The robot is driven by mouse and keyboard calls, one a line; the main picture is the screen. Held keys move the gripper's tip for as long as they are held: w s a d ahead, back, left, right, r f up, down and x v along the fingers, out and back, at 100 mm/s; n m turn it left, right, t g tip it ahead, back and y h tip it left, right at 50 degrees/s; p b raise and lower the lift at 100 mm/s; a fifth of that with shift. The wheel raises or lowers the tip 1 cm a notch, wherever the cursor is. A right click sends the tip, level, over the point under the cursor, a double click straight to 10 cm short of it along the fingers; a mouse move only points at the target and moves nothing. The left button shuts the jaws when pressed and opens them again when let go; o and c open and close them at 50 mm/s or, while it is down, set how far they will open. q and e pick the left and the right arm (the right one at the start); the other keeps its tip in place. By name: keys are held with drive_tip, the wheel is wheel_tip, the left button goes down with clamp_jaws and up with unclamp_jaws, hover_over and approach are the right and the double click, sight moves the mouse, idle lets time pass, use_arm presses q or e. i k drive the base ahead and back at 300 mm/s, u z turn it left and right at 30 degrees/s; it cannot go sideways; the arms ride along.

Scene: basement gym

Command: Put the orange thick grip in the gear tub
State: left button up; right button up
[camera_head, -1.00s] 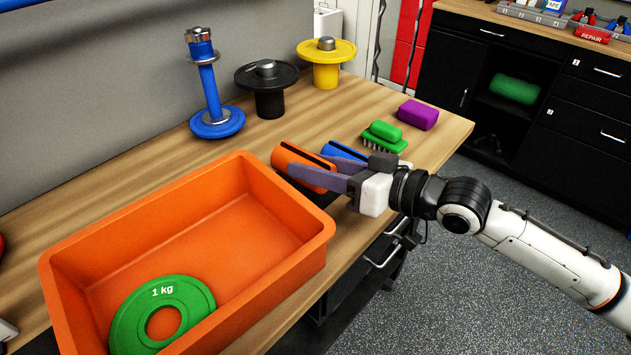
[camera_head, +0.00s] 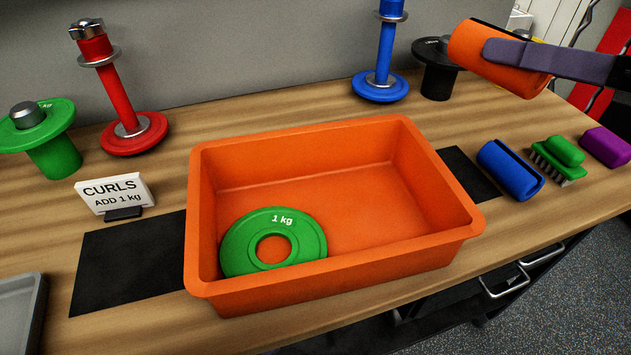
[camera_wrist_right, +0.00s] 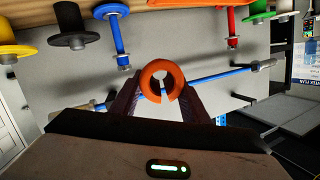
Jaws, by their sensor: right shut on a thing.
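The orange thick grip (camera_head: 483,58), a split cylinder, is held in the air at the upper right of the head view. My right gripper (camera_head: 515,58) is shut on it; the grip's ring-shaped end also shows between the fingers in the right wrist view (camera_wrist_right: 151,76). The orange gear tub (camera_head: 452,243) stands on the bench in the middle of the head view. A green 1 kg plate (camera_head: 308,238) lies in the tub's front left. The grip is above and to the right of the tub, apart from it. My left gripper is out of view.
A blue thick grip (camera_head: 508,172), a green brush (camera_head: 560,152) and a purple block (camera_head: 607,146) lie right of the tub. Behind stand blue (camera_head: 383,60) and red (camera_head: 125,100) posts. A curls sign (camera_head: 115,192) stands left.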

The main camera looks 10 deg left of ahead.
sight(392, 231)
drive_tip(key=u, duration=1.65)
drive_tip(key=k, duration=0.95)
drive_tip(key=z, duration=0.75)
drive_tip(key=i, duration=0.5)
drive_tip(key=z, duration=0.05)
